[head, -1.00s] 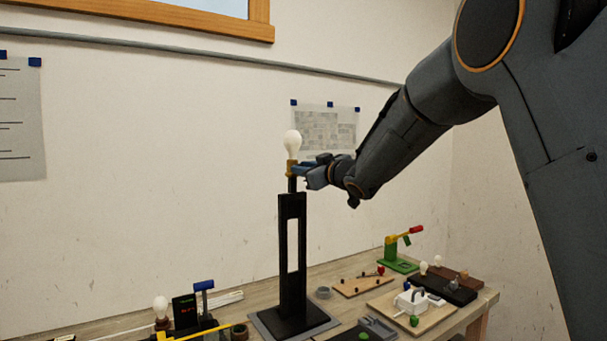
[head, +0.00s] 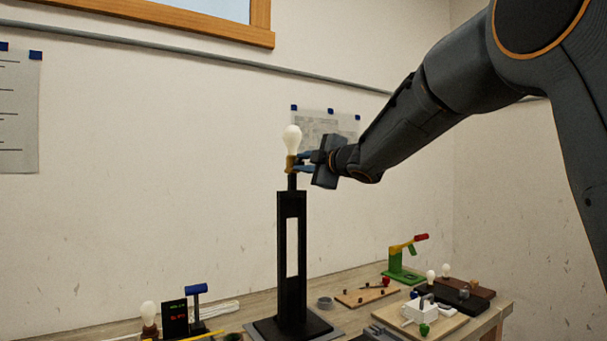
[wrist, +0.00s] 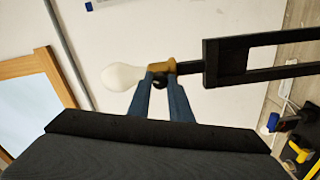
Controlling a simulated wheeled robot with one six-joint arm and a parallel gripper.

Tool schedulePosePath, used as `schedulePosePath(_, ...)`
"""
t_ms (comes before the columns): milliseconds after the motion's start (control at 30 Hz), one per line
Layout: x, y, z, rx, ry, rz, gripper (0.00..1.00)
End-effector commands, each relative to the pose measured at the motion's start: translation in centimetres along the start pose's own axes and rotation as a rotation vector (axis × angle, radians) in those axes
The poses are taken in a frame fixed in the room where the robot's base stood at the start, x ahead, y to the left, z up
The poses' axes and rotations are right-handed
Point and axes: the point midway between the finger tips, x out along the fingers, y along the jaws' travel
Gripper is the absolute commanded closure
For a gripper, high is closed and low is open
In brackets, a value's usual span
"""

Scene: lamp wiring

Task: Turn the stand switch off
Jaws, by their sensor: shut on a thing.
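The black stand (head: 291,250) rises from a square base on the bench. At its top are a brass-coloured socket (head: 291,165) and a white, unlit bulb (head: 292,139). My gripper (head: 303,163) reaches in from the right at socket height. In the wrist view its two blue fingers (wrist: 163,84) are closed on the socket's side, just below the bulb (wrist: 122,77). The socket (wrist: 163,66) shows beyond the fingertips, and a small dark part, perhaps the switch, shows between them. The exact contact is partly hidden.
The bench (head: 255,312) holds a green and yellow clamp device (head: 403,262), a wooden board with small posts (head: 367,292), a white box (head: 420,311) and a dark meter (head: 175,318) near another bulb (head: 149,312).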

Motion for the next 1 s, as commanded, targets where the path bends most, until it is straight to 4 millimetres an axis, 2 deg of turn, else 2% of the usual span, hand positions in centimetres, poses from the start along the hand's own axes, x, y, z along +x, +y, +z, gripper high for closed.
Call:
schedulePosePath(300, 0.05, -0.24, 0.11, -0.273, 0.0, 0.0, 1.0)
schedulePosePath(500, 0.04, -0.25, 0.09, -0.394, 0.0, 0.0, 1.0)
schedulePosePath(1000, 0.0, -0.11, 0.02, -0.506, 0.0, -0.001, 1.0)
